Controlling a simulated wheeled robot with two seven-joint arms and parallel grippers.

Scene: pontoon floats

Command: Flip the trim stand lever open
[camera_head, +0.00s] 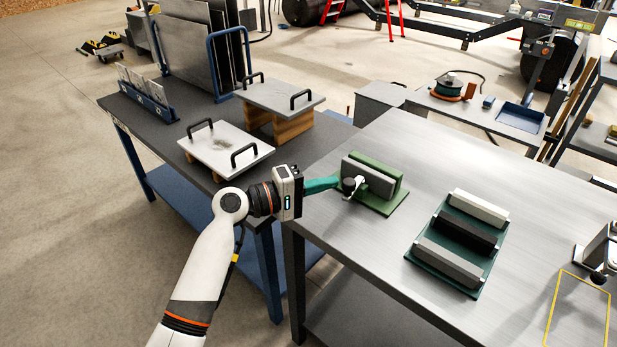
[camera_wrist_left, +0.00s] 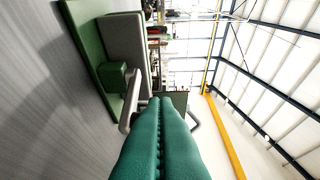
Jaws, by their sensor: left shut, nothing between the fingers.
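The green trim stand (camera_head: 384,204) sits on the near left part of the metal table, with a grey block (camera_head: 368,178) standing on it. A small pale metal lever with a dark round part (camera_head: 349,186) is at the stand's left side. In the left wrist view, a metal lever bar (camera_wrist_left: 133,101) shows beside the stand's green base (camera_wrist_left: 88,38). My left gripper (camera_head: 336,182) has teal fingers, shut and empty, with tips right by the lever. In the wrist view the fingertips (camera_wrist_left: 160,103) partly hide the lever; contact cannot be told. My right gripper is not in view.
A dark green rack (camera_head: 462,262) with white, black and grey bars stands to the right. A metal fixture (camera_head: 600,255) and a yellow outline are at the right edge. A dark table (camera_head: 160,130) with handled plates lies left. Bare metal surrounds the stand.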

